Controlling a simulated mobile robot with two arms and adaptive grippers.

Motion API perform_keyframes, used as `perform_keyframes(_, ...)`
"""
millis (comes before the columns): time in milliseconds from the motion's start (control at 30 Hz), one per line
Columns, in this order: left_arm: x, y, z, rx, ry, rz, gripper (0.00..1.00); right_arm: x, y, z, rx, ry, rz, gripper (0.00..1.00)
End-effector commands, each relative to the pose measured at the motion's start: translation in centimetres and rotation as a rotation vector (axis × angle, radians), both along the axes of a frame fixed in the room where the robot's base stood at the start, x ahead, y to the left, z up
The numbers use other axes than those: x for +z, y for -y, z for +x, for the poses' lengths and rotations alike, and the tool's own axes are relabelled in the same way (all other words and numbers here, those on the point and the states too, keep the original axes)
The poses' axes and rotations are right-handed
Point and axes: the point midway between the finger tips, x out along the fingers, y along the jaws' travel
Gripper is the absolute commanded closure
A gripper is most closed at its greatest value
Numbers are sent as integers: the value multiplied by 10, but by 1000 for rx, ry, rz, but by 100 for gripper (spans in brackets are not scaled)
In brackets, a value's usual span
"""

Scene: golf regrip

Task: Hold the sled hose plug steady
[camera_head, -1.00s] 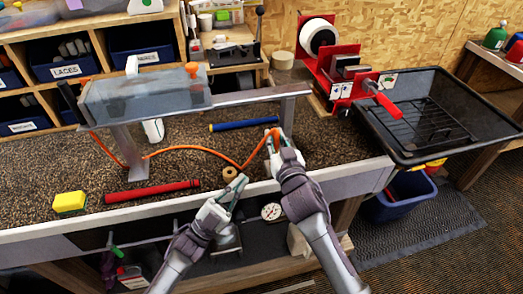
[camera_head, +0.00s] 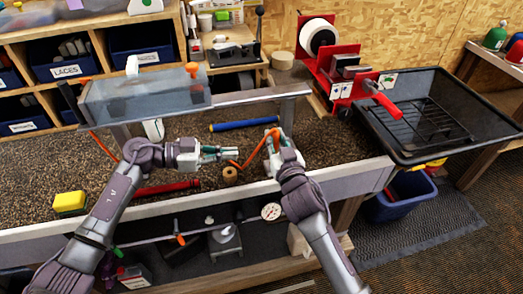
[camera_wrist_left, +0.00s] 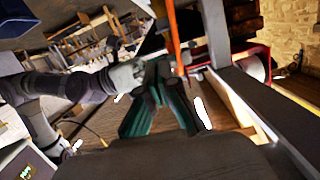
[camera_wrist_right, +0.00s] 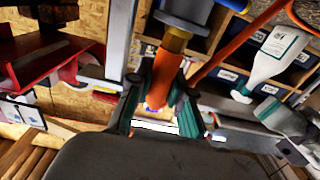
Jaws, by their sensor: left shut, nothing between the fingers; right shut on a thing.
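The orange hose plug (camera_wrist_right: 163,78) sits between the fingers of my right gripper (camera_wrist_right: 160,108) in the right wrist view, below a brass-coloured collar and a blue part. In the head view my right gripper (camera_head: 274,140) is shut on this orange end (camera_head: 271,136) above the bench's front half. The orange hose (camera_head: 248,158) loops down from it to the left. My left gripper (camera_head: 234,154) is shut and empty, level and pointing right, just left of the right gripper. It crosses in front of part of the hose. Its fingers (camera_wrist_left: 165,95) show in the left wrist view.
A clear tank on a metal sled frame (camera_head: 262,95) stands behind the grippers. A blue grip (camera_head: 243,125), a red grip (camera_head: 168,188), a tape roll (camera_head: 230,175) and a yellow sponge (camera_head: 69,203) lie on the bench. A black tray (camera_head: 440,110) stands right.

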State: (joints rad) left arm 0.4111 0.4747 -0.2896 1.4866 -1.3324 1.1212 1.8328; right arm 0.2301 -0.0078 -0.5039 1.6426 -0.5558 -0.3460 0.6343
Motion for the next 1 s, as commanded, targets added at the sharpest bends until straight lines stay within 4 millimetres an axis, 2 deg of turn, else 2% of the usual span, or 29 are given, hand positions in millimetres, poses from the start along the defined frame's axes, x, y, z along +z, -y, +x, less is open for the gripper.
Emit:
perform_keyframes(200,0,-9,8,36,-67,37,100,-1,0,0,0,-1,0,100)
perform_keyframes(567,-1,-6,9,35,-69,35,100,-1,0,0,0,-1,0,100)
perform_keyframes(667,-3,3,11,34,-68,35,100,0,0,0,0,-1,0,100)
perform_keyframes(1000,-17,58,29,34,-69,32,100,0,0,0,0,-1,0,100)
